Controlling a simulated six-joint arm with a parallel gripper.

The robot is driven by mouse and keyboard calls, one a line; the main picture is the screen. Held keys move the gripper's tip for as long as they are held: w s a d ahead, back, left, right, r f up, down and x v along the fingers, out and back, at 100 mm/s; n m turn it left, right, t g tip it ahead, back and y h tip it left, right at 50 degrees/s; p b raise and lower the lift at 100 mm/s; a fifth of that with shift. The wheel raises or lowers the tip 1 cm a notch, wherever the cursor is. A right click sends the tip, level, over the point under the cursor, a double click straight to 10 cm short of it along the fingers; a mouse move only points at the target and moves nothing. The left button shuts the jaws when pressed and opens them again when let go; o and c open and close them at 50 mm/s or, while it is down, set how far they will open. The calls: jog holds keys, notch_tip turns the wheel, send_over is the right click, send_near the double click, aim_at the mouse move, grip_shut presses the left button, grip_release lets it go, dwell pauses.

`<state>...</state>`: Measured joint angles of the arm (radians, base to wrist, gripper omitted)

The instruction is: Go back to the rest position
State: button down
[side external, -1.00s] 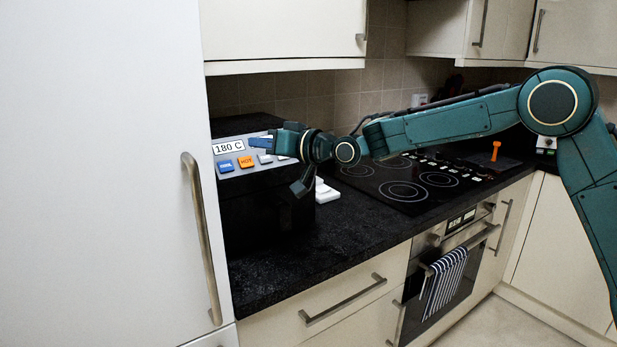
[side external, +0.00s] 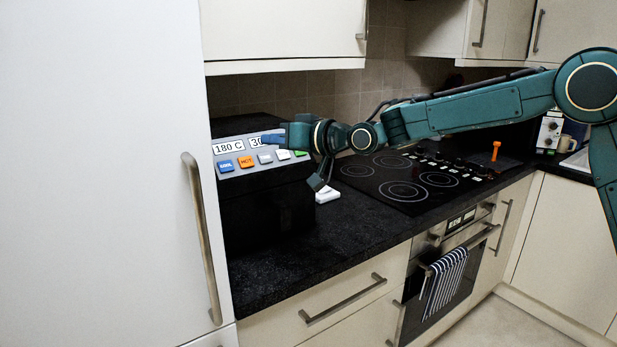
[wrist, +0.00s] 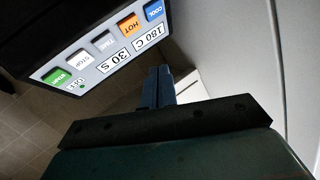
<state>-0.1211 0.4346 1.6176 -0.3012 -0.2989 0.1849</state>
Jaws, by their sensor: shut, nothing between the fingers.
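My gripper (side external: 272,137) is shut and empty in the side external view, level with the top of a black machine (side external: 265,208). The machine's grey sloped panel (side external: 226,179) has displays reading 180 C and 30 and a row of coloured buttons. My gripper's fingertips overlap the panel's upper edge in that view. In the wrist view my closed blue fingers (wrist: 158,86) point beside the panel (wrist: 102,62), where the displays read 180 C and 30 S. Buttons there include COOL, HOT, STOP and a green START, with an OFF marking near it.
A tall white cupboard door (side external: 100,170) stands close on the left. A wall cupboard (side external: 283,30) hangs above. A white block (side external: 327,195) lies beside the machine. The black hob (side external: 405,180) is to the right, with a small orange object (side external: 496,150) behind it.

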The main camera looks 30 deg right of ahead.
jog(key=s+d+f+g+h, duration=0.2)
jog(key=s+d, duration=0.3)
jog(key=s, duration=1)
jog(key=s+d+f+g+h, duration=0.2)
jog(key=s+d+f+g, duration=0.1)
jog(key=s, duration=1.3)
jog(key=s+d+f+m+g+h, duration=0.1)
jog(key=s+d, duration=0.6)
jog(key=s, duration=0.8)
notch_tip(320, 180, down, 3)
jog(key=g+h, duration=0.1)
jog(key=g, duration=0.2)
jog(key=shift+s+d+r+h, duration=0.15)
jog(key=shift+s+d+h, duration=0.05)
jog(key=shift+s+h, duration=0.15)
jog(key=w+a+r+n+t+y, duration=0.1)
jog(key=w+a+r+t, duration=0.3)
jog(key=w, duration=0.9)
jog(key=w+a+r+t+y, duration=0.1)
jog(key=w+a+r+y, duration=0.3)
jog(key=w, duration=0.8)
jog(key=w+a+t+y, duration=0.1)
jog(key=w+a, duration=0.3)
jog(key=w, duration=0.7)
jog(key=w+a+r+t+y, duration=0.1)
jog(key=w+a+t, duration=0.2)
jog(key=w, duration=0.8)
jog(key=shift+w+a+r+t, duration=0.25)
jog(key=shift+a+t, duration=0.05)
jog(key=shift+a, duration=0.65)
